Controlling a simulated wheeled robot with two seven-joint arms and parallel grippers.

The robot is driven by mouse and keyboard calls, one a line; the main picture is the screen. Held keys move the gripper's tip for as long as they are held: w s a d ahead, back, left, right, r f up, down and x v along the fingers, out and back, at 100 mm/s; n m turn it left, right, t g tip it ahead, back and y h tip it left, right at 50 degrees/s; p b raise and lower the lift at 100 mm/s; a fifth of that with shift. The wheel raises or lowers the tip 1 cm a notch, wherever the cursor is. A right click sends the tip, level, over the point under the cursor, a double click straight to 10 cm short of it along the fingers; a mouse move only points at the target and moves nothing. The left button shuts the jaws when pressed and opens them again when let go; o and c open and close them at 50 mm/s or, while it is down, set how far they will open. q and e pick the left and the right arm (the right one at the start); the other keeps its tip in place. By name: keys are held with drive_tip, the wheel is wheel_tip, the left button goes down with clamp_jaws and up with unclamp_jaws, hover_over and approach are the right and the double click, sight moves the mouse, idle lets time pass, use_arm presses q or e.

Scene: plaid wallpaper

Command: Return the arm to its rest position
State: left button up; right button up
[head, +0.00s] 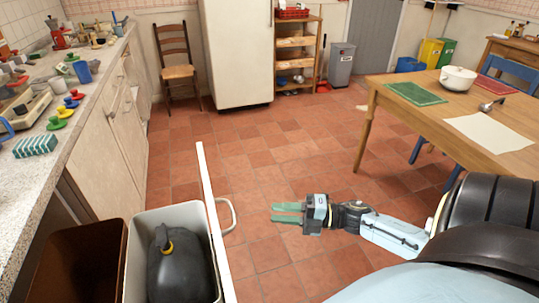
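My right gripper (288,213) shows in the middle of the head view, above the tiled floor. Its arm comes in from the lower right. Its two greenish fingers point left, toward the white drawer front, with a narrow gap between them. I see nothing held between them. The fingertips are apart from the drawer's handle (228,216). My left gripper is not in view.
A pulled-out drawer (213,220) holds a brown bin (78,262) and a grey bin (137,243) with a black bag (178,268). A cluttered counter (55,145) runs along the left. A wooden table (440,125) stands right. The floor (265,150) between is clear.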

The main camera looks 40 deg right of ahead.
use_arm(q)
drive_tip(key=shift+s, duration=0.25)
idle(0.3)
use_arm(e)
drive_tip(key=s+d+f+m+g+h, duration=0.15)
drive_tip(key=s+f+m+h, duration=0.4)
drive_tip(key=f, duration=0.75)
drive_tip(key=s+d+f+m+g+h, duration=0.1)
drive_tip(key=s+d+f+m+h, duration=0.1)
drive_tip(key=f+m+h, duration=0.65)
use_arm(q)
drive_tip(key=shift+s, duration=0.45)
use_arm(e)
drive_tip(key=s+a+f+m+g, duration=0.4)
drive_tip(key=s+a+f+g, duration=0.1)
drive_tip(key=s+f, duration=0.5)
drive_tip(key=s+a+f+m+g+y, duration=0.1)
drive_tip(key=s+a+f+m+g, duration=0.4)
drive_tip(key=s+f, duration=0.5)
drive_tip(key=s, duration=0.3)
drive_tip(key=shift+s, duration=0.4)
